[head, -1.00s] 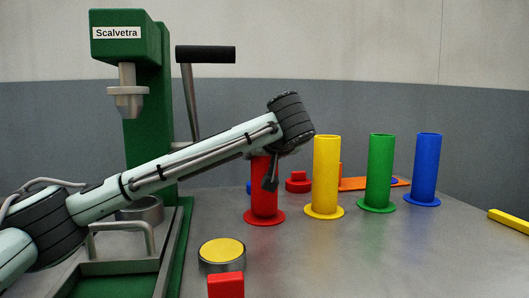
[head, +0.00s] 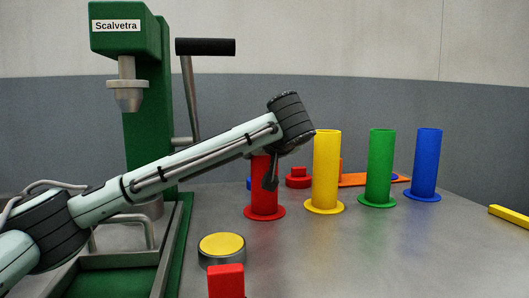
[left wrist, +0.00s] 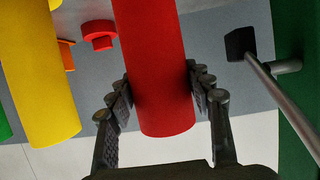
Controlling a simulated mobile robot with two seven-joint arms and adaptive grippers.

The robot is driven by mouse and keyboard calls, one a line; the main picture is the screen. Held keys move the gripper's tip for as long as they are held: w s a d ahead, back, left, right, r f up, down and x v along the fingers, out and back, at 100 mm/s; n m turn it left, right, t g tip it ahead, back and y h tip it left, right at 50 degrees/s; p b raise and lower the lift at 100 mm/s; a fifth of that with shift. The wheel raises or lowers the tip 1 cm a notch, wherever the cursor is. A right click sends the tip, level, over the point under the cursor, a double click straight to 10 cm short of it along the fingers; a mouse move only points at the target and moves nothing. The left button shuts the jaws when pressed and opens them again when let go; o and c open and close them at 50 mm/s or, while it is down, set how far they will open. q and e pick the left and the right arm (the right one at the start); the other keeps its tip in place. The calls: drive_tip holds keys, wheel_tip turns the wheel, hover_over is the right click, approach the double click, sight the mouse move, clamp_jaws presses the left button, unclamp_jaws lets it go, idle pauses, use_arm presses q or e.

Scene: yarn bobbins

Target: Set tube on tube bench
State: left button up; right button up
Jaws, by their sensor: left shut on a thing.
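A red tube (head: 264,190) stands upright on a round red flange on the grey table, left of the other tubes in the head view. My left gripper (head: 271,172) reaches over from the left and is shut on it. In the left wrist view the same red tube (left wrist: 157,60) runs between the two dark fingers of my left gripper (left wrist: 160,92), one finger against each side. A yellow tube (head: 327,170), a green tube (head: 381,165) and a blue tube (head: 427,162) stand upright to its right. My right gripper is out of view.
A green press (head: 147,145) marked Scalvetra stands at the left, with a black-handled lever (head: 206,47). A yellow-topped round button (head: 222,246) and a red block (head: 226,282) are in front. An orange piece (head: 365,180) lies behind the tubes. The right foreground of the table (head: 400,250) is clear.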

use_arm(q)
drive_tip(key=o, duration=1.3)
drive_tip(key=shift+o, duration=0.2)
drive_tip(key=v, duration=1.2)
drive_tip(key=shift+f, duration=0.1)
